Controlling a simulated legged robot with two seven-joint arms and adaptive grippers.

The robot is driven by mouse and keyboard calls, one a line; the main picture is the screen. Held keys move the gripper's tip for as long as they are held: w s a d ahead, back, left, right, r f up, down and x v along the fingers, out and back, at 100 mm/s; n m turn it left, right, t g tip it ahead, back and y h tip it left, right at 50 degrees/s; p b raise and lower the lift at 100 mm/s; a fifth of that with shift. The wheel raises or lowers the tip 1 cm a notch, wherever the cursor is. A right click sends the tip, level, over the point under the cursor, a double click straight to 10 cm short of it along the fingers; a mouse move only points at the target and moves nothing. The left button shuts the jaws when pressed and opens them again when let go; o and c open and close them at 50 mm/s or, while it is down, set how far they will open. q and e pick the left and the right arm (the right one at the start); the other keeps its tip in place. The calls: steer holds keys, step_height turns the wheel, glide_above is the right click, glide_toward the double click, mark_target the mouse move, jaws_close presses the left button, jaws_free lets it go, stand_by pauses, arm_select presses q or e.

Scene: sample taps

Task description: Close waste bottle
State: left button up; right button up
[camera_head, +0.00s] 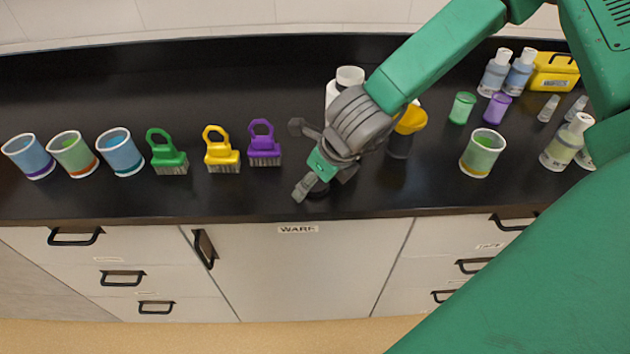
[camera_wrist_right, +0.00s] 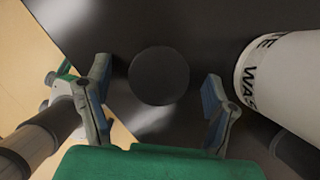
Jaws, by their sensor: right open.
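The white waste bottle (camera_head: 345,77) stands on the black counter, partly hidden behind my right gripper (camera_head: 303,158) in the head view. In the right wrist view the bottle (camera_wrist_right: 286,78) is at the right edge, with part of its "WAS" label showing. A round black cap (camera_wrist_right: 159,75) lies on the counter between the spread fingers of my right gripper (camera_wrist_right: 157,82). The gripper is open and holds nothing; I cannot tell whether the fingers touch the cap. The cap is mostly hidden under the hand in the head view. My left gripper is not in view.
Green (camera_head: 166,153), yellow (camera_head: 221,150) and purple (camera_head: 264,145) brushes stand to the left of the hand. A yellow-topped container (camera_head: 409,120) is close on its right. A green cup (camera_head: 482,153) and several bottles stand farther right. The counter's front edge is near the hand.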

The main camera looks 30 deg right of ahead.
steer(key=c, duration=0.8)
step_height(320, 180, up, 28)
steer(key=p, duration=0.6)
